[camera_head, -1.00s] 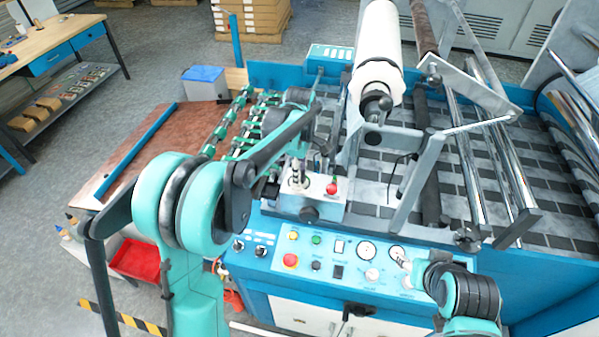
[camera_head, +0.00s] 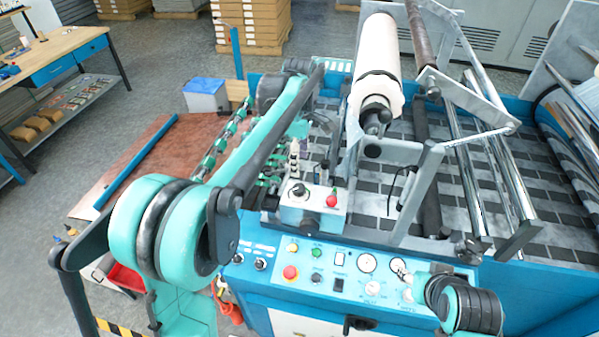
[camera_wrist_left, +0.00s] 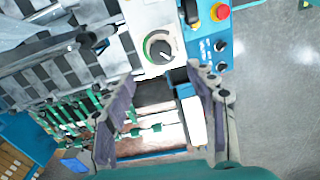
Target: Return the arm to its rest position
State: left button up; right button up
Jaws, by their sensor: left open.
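My left arm comes in from the left in the head view, with its forearm reaching over the machine's near left part. My left gripper (camera_head: 306,164) is small and partly lost against the machine there, just beyond the grey control box with a dark knob (camera_head: 299,190). In the left wrist view, the two fingers of the gripper (camera_wrist_left: 162,76) are spread apart with nothing between them. The knob (camera_wrist_left: 158,48) shows past the fingertips. Of my right arm, only teal and black links show at the lower right of the head view; its gripper is not seen.
The blue laminating machine (camera_head: 255,292) carries a white roll (camera_head: 380,55) and steel rollers (camera_head: 485,140). A brown table (camera_head: 128,165) stands to the left, with a white-and-blue bin (camera_head: 205,97) behind it. A red tray (camera_head: 126,279) is low at left. Open floor lies between table and workbench (camera_head: 55,58).

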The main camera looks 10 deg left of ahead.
pick_arm(q)
jog(key=shift+r, duration=0.85)
jog(key=s+a+f+m+t+b, duration=0.1)
jog(key=s+f+m+t+b, duration=0.2)
jog(key=s+f+m+b, duration=0.4)
jog(key=s+a+f+m+t+b, duration=0.2)
jog(key=s+f+m+t+b, duration=0.2)
jog(key=s+f+m+b, duration=0.4)
jog(key=s+f+m, duration=0.2)
jog(key=s+f, duration=0.5)
jog(key=s, duration=0.2)
jog(key=shift+a+f, duration=0.3)
jog(key=shift+f, duration=0.05)
